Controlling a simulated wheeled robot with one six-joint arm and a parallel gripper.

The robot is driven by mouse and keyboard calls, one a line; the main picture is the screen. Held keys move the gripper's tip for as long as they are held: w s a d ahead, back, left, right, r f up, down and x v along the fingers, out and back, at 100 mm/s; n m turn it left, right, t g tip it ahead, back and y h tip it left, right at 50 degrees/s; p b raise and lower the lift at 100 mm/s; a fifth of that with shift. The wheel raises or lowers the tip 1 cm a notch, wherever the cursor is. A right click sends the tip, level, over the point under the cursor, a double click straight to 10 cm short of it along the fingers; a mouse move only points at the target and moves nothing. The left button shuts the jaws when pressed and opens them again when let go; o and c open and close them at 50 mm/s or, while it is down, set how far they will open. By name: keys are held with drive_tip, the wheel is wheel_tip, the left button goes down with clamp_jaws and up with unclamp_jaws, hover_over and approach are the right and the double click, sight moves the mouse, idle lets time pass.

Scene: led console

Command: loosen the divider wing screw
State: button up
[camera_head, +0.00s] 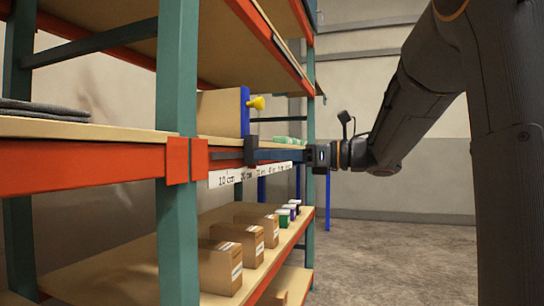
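The divider (221,112) is a tan panel with a blue front edge, upright on the middle shelf. Its yellow wing screw (257,103) sticks out to the right from the blue edge, near the panel's top. A dark bracket (250,151) shows below the divider on the shelf-front rail. My gripper (313,156) is at the end of the arm, right of the wing screw and lower in the picture, apart from it. The fingers are small and dark, so I cannot tell whether they are open or shut.
A white distance label strip (247,174) runs along the shelf edge. Green items (287,140) sit farther along that shelf. Cardboard boxes (221,267) stand on the shelf below. A teal upright (177,225) rises at near left. The floor (400,255) at right is clear.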

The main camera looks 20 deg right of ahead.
drive_tip(key=o, duration=0.4)
drive_tip(key=shift+a, duration=0.1)
drive_tip(key=p+v, duration=0.2)
drive_tip(key=v, duration=0.6)
drive_tip(key=shift+w, duration=0.1)
